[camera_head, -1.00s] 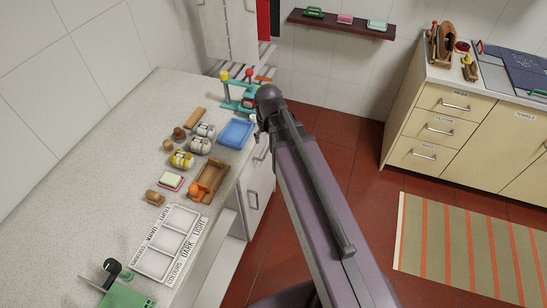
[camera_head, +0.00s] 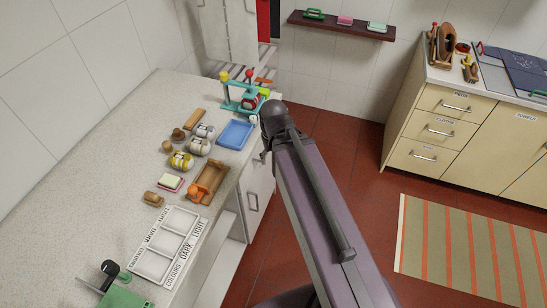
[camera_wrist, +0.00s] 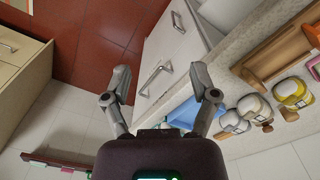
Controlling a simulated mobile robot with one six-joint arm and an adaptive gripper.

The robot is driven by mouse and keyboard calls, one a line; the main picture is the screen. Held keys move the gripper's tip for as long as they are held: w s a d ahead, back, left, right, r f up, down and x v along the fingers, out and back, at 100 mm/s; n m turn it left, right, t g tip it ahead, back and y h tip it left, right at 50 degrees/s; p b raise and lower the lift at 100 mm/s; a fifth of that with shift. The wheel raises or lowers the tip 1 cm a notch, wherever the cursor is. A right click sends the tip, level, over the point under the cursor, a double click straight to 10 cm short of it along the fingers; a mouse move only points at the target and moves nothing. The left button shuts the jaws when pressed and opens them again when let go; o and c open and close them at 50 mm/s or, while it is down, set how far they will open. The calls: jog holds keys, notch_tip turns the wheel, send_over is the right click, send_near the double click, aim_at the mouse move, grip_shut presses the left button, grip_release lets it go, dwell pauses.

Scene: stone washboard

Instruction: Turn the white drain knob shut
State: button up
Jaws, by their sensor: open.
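I cannot clearly make out the white drain knob in either view. My gripper (camera_wrist: 164,92) is open and empty in the wrist view, its two grey fingers spread wide. It is over the front edge of the stone counter, with the cabinet front and red floor beyond the fingers. In the head view the gripper is mostly hidden behind my own arm, beside the counter's front edge near the blue tray (camera_head: 236,134). The blue tray also shows in the wrist view (camera_wrist: 183,114), partly behind the right finger.
The stone counter (camera_head: 110,160) carries yellow and white rolls, a wooden tray (camera_head: 208,183), a white sorting tray (camera_head: 166,245) and a teal frame (camera_head: 238,98). A wooden shelf (camera_head: 342,26) hangs behind. A drawer cabinet (camera_head: 440,128) stands right.

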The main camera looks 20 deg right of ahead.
jog(key=t+p, duration=0.3)
jog(key=t, duration=0.2)
send_near(253, 117)
notch_tip(253, 117, up, 4)
jog(key=shift+s, duration=0.55)
jog(key=shift+f, duration=0.2)
jog(key=b+x, duration=1.3)
jog(key=shift+s+f, duration=0.1)
jog(key=shift+f, duration=0.2)
grip_shut()
